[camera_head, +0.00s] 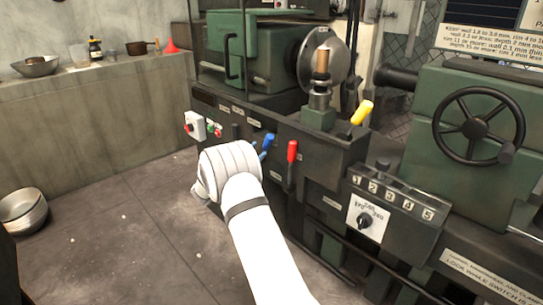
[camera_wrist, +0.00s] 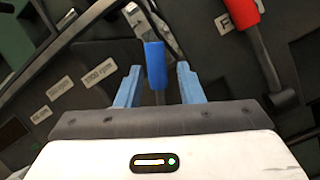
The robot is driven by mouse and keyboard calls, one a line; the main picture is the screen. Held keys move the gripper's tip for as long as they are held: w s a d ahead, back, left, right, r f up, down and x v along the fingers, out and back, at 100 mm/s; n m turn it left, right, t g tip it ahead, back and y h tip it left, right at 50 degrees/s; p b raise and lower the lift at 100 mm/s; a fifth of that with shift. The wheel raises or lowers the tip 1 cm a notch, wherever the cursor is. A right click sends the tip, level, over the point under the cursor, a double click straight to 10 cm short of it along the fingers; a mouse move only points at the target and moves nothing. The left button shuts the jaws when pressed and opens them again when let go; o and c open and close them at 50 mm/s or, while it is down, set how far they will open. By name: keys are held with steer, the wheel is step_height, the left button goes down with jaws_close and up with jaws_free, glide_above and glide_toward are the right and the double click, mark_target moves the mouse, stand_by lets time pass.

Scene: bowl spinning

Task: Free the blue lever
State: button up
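The blue lever (camera_head: 267,141) stands on the front of the green lathe, left of the red lever (camera_head: 291,152). In the wrist view the blue lever (camera_wrist: 155,65) rises between the two light blue fingers of my gripper (camera_wrist: 158,85), with a gap on each side. My gripper is open around it and does not appear to touch it. In the head view my white arm hides most of the gripper, and only a bit of a finger shows beside the blue lever. The red lever (camera_wrist: 236,12) is to the right of the gripper in the wrist view.
A yellow lever (camera_head: 362,112) is further right on the machine. A switch box (camera_head: 195,126) is on its left front. A panel with numbered buttons and a dial (camera_head: 365,218) is lower right.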

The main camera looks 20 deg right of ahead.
mark_target(265, 144)
steer(key=shift+w+f+n+t, duration=0.3)
steer(key=shift+w+f+t, duration=0.2)
steer(key=shift+w+f, duration=0.15)
steer(key=b+x, duration=0.2)
steer(key=x, duration=0.5)
steer(key=shift+r, duration=0.15)
jaws_close()
